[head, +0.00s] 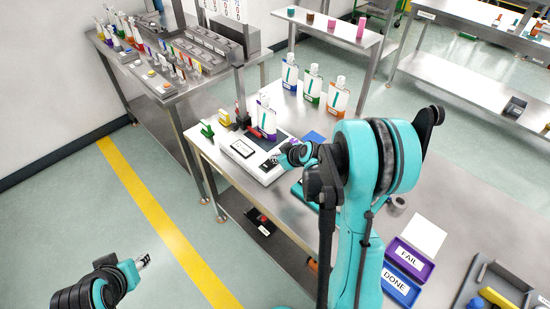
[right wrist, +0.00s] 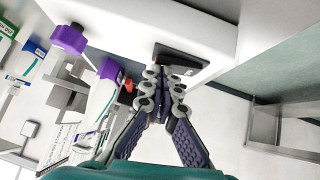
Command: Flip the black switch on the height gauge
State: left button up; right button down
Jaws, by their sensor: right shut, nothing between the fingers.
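The height gauge (head: 236,161) is a white box with a small display on the steel table. In the right wrist view its white body (right wrist: 130,25) fills the upper part. The black switch (right wrist: 184,58) is set in its edge and bears a small light mark; the wrist view does not make its tilt clear. My right gripper (head: 275,161) is shut and empty at the gauge's front right corner. Its fingertips (right wrist: 163,74) are right at the switch, partly overlapping it; contact is unclear. My left gripper (head: 144,261) is over the floor, far from the table.
A purple-labelled bottle (head: 266,118) stands behind the gauge's display. Several capped bottles (head: 312,84) stand farther back. A green block (head: 207,129) is at the left table edge. FAIL (head: 413,255) and DONE trays lie at the right. In the wrist view a purple cap (right wrist: 68,40) is left of the switch.

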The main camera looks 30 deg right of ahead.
jog(key=shift+w+d+f+y, duration=0.1)
jog(key=shift+d+f+y, duration=0.1)
jog(key=shift+f+y, duration=0.15)
jog(key=shift+a, duration=0.15)
jog(key=shift+s+a+r, duration=0.25)
jog(key=shift+a+r, duration=0.05)
jog(key=shift+a, duration=0.3)
jog(key=shift+r, duration=0.1)
